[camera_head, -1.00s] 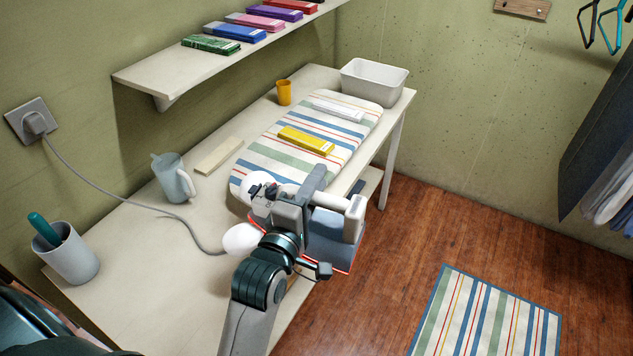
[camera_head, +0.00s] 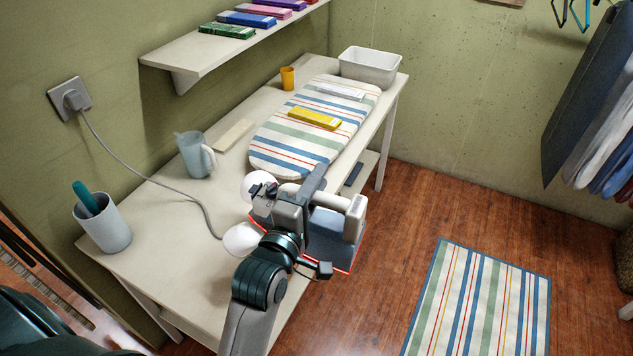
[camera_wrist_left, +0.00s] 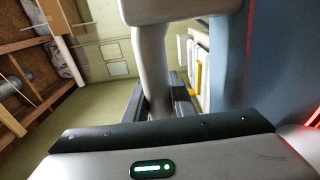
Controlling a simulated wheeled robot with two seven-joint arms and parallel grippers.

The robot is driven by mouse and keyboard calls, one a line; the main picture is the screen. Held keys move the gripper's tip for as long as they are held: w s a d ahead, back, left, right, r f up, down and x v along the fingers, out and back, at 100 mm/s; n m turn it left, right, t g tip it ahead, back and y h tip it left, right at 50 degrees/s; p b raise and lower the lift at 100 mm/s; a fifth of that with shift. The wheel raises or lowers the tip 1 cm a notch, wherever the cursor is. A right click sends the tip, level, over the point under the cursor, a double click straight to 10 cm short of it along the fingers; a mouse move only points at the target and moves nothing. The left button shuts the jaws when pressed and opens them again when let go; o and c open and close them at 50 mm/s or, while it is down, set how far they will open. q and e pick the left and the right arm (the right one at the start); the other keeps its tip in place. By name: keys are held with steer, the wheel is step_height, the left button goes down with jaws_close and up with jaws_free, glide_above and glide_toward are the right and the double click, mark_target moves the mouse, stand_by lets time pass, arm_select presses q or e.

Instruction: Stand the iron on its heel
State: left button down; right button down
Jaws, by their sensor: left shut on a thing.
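The iron (camera_head: 325,234) has a blue-grey body, a light handle and a red-edged sole. My left gripper (camera_head: 318,190) is shut on its handle, at the table's front edge just short of the striped ironing board (camera_head: 290,137). The gripper and arm hide much of the iron, so I cannot tell whether it touches anything. In the left wrist view, the light handle (camera_wrist_left: 152,65) passes between the fingers, with the blue body (camera_wrist_left: 265,60) on the right. White rounded parts (camera_head: 241,239) show left of the wrist. My right gripper is out of view.
The grey cord (camera_head: 160,182) runs from the wall socket (camera_head: 70,100) across the table (camera_head: 165,245). A jug (camera_head: 193,157), a cup with a teal item (camera_head: 105,228), a yellow box (camera_head: 315,118) and a white bin (camera_head: 370,68) stand around. The near tabletop is largely clear.

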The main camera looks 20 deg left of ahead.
arm_select(q)
steer(key=shift+r, duration=0.15)
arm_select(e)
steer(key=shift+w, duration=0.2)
arm_select(q)
steer(key=shift+w+a+f+m, duration=0.1)
steer(key=shift+a+f+m, duration=0.2)
steer(key=shift+m, duration=0.1)
steer(key=w+a+f+m+p, duration=0.1)
steer(key=a+f+m, duration=0.2)
steer(key=a+m, duration=0.4)
steer(key=w+a+f+m+h+p, duration=0.1)
steer(key=w+a+f+m, duration=0.1)
steer(key=a+f+m, duration=0.2)
steer(key=a+m, duration=0.3)
steer(key=m, duration=0.4)
steer(key=shift+w+a+f+h, duration=0.15)
steer(key=shift+w+a+h, duration=0.15)
steer(key=shift+a, duration=0.05)
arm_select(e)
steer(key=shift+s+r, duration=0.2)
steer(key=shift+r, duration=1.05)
arm_select(q)
steer(key=shift+f, duration=0.25)
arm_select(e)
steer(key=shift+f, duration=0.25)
